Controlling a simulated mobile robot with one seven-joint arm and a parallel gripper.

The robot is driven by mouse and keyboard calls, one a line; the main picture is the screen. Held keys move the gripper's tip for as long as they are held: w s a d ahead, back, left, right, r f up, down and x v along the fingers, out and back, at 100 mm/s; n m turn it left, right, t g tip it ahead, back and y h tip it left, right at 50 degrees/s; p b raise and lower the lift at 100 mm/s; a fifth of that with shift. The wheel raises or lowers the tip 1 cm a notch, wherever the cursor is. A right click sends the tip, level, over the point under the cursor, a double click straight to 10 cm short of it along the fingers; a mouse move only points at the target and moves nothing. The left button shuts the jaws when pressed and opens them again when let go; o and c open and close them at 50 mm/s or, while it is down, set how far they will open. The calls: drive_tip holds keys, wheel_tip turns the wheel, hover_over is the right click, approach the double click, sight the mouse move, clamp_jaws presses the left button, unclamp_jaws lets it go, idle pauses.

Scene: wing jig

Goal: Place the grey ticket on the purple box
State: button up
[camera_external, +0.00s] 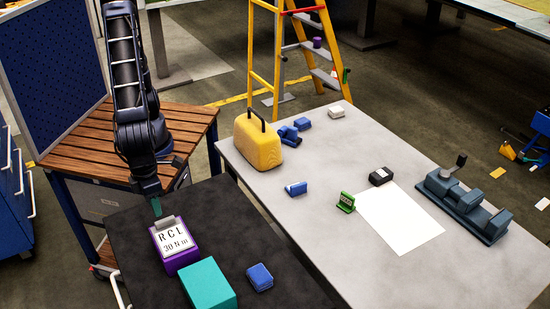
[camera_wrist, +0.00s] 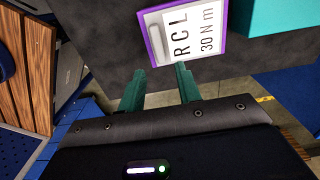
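The purple box (camera_external: 178,258) stands on the black table top, with a white face lettered "RCL 30 N m" on top. A small grey piece (camera_external: 165,222), which looks like the grey ticket or its grey edge, lies on that face near the side closest to my gripper. In the wrist view, the purple box (camera_wrist: 224,50) is at the top centre and the grey piece (camera_wrist: 156,42) is by the lettering. My gripper (camera_wrist: 160,76) has its two green fingers apart with nothing between them. In the external view, my gripper (camera_external: 157,208) hangs just behind the box, clear of the grey piece.
A teal box (camera_external: 208,284) stands close beside the purple box, with a small blue box (camera_external: 259,277) to its right. The grey table (camera_external: 290,225) holds a yellow case (camera_external: 258,142), a green item (camera_external: 346,202), a white sheet (camera_external: 400,220) and a vise-like tool (camera_external: 465,205).

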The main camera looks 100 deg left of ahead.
wheel_tip(320, 180, up, 6)
drive_tip(key=w+a+r+n+t, duration=0.1)
drive_tip(key=w+a+r+n, duration=0.2)
drive_tip(key=a, duration=0.5)
drive_tip(key=a+r+n+t, duration=0.1)
drive_tip(key=a+r+n, duration=0.4)
drive_tip(key=a, duration=0.4)
drive_tip(key=w+a+r+n, duration=0.2)
drive_tip(key=a+n, duration=0.3)
drive_tip(key=a, duration=0.3)
drive_tip(key=s+a+r+n+t, duration=0.1)
drive_tip(key=s+a+n, duration=0.4)
drive_tip(key=a+n, duration=0.2)
drive_tip(key=s+a+r+n+t, duration=0.1)
drive_tip(key=s+a+n, duration=0.4)
drive_tip(key=a, duration=0.6)
drive_tip(key=shift+a+r+n+t, duration=0.3)
drive_tip(key=shift+a+r+n, duration=0.05)
drive_tip(key=shift+n, duration=0.65)
